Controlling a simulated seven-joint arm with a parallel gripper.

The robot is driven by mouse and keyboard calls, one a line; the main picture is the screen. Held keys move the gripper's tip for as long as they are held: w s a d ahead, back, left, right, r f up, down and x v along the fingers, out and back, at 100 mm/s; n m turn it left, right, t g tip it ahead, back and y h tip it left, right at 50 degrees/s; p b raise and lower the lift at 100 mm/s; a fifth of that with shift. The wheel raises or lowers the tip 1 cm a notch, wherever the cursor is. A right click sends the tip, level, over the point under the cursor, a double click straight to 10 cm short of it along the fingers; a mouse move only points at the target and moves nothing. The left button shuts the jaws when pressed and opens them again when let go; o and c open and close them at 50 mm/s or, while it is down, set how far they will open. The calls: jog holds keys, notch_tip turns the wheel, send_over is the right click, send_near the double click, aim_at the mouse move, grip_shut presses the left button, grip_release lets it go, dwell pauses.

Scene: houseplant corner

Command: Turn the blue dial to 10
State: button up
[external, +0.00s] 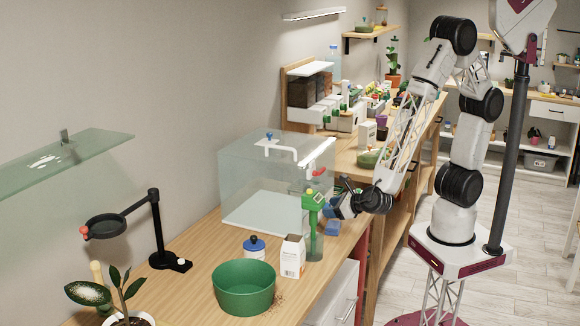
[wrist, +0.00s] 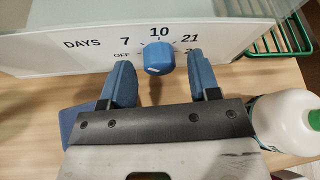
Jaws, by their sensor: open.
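The blue dial (wrist: 158,58) is on a white panel (wrist: 60,45) printed DAYS, 7, 10, 21 and OFF, with one more number partly hidden. The 10 is directly above the dial; I cannot make out which mark its pointer faces. My gripper (wrist: 160,74) is open, with one blue finger on each side of the dial and visible gaps between. It also shows in the external view (external: 343,205) beside the clear case (external: 262,168). The dial is hidden in the external view.
A white bottle with a green cap (wrist: 285,120) stands close on the right, near a green wire rack (wrist: 288,38). A blue object (wrist: 74,120) lies at left. A green spray bottle (external: 313,203), carton (external: 292,257) and green bowl (external: 244,288) stand nearby.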

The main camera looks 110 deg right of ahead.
jog(key=c, duration=0.9)
jog(key=shift+m, duration=0.3)
jog(key=m+t+y, duration=0.1)
jog(key=m, duration=0.1)
jog(key=shift+s+d+m+t+y, duration=0.1)
jog(key=shift+m+t+y, duration=1)
jog(key=shift+m+t, duration=0.2)
jog(key=shift+m, duration=0.7)
jog(key=o, duration=0.9)
